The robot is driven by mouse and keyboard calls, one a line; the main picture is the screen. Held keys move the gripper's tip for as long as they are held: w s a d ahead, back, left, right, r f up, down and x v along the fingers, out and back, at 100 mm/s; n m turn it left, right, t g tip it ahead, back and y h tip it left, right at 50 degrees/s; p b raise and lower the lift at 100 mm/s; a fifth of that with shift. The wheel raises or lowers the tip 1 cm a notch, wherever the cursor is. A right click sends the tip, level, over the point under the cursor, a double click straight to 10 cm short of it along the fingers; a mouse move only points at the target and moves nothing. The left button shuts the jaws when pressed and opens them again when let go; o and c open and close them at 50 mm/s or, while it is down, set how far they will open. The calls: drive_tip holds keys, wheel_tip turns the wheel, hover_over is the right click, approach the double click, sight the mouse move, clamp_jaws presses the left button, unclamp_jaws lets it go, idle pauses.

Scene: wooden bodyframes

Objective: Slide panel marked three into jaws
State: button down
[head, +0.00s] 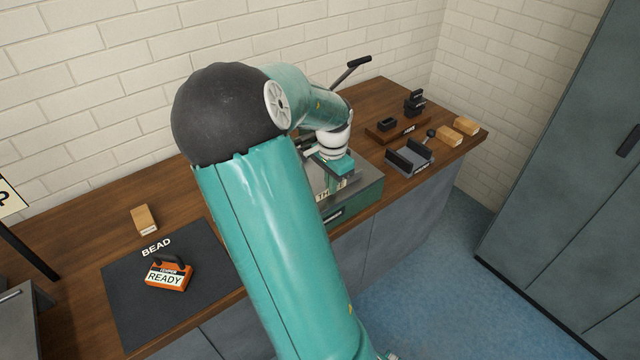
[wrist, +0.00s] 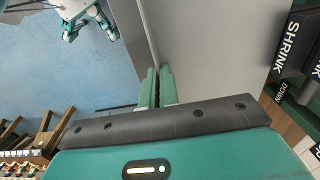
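In the head view, my gripper (head: 335,165) is at the far end of my arm, over a grey and green bench unit (head: 365,190). A light label (head: 330,192) reading "TH…E" shows just under it, partly hidden; it seems to be on the panel marked three. In the wrist view, the two green fingers (wrist: 157,87) are close together on a thin upright edge, which seems to be the panel (wrist: 146,35). Black blocks lettered "SHRINK" (wrist: 287,45) stand at the right. The jaws' opening is not clear in either view.
A black lever (head: 350,72) rises behind my forearm. A grey fixture with black sides (head: 408,160), black blocks (head: 413,102) and wooden blocks (head: 450,136) fill the bench's right end. An orange "READY" block (head: 168,275) lies on a dark "BEAD" mat (head: 125,290).

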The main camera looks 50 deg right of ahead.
sight(322, 185)
drive_tip(key=shift+w+d, duration=0.2)
drive_tip(key=shift+w, duration=0.6)
drive_tip(key=shift+w+d, duration=0.15)
drive_tip(key=shift+w, duration=0.6)
drive_tip(key=shift+w, duration=0.25)
drive_tip(key=c, duration=1)
unclamp_jaws()
drive_tip(key=shift+c, duration=0.2)
drive_tip(key=shift+r, duration=0.1)
wheel_tip(322, 185, up, 7)
drive_tip(key=shift+s, duration=0.1)
drive_tip(key=s+a, duration=0.2)
drive_tip(key=s, duration=0.9)
drive_tip(key=shift+s+a, duration=0.25)
drive_tip(key=shift+a, duration=0.05)
